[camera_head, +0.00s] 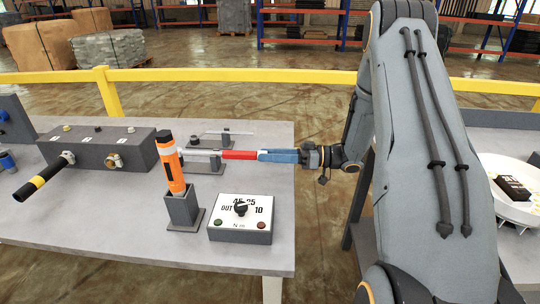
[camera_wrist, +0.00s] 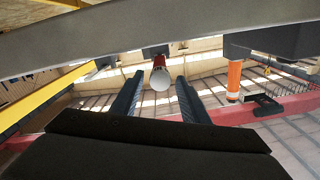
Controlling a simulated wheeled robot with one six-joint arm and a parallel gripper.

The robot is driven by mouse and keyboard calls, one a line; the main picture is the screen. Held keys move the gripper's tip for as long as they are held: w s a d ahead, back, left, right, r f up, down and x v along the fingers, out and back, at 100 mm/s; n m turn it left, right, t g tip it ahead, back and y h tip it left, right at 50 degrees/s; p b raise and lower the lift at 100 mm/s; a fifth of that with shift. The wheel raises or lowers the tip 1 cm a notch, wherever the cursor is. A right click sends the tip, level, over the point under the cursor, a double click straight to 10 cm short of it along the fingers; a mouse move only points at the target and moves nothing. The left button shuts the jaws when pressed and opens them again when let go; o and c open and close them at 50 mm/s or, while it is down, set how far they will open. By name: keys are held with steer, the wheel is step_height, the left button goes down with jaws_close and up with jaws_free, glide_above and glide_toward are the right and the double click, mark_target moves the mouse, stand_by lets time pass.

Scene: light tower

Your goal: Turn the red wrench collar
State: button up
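The red wrench collar (camera_head: 240,155) is a level red length at the end of a wrench with a pale shaft, borne by a small dark stand (camera_head: 207,163) on the grey table. In the wrist view, the collar (camera_wrist: 159,62) shows end-on, with a round white end facing me. My gripper (camera_head: 262,156) has blue fingers pointing left along the wrench's line, at the collar's right end. In the wrist view, the gripper (camera_wrist: 160,76) is open, with the white end centred between its fingertips and a gap on both sides. How far the fingers overlap the collar is unclear.
An orange tool (camera_head: 170,165) stands in a grey holder (camera_head: 182,207) near the wrench. A box with a dial (camera_head: 241,218) sits in front. A grey block with knobs (camera_head: 98,148) is left. Another thin bar (camera_head: 228,133) lies behind. A yellow rail (camera_head: 200,75) runs beyond the table.

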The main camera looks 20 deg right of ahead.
steer(key=b+v, duration=0.2)
steer(key=v, duration=0.5)
steer(key=shift+s+d, duration=0.1)
steer(key=shift+d, duration=0.25)
stand_by(0.5)
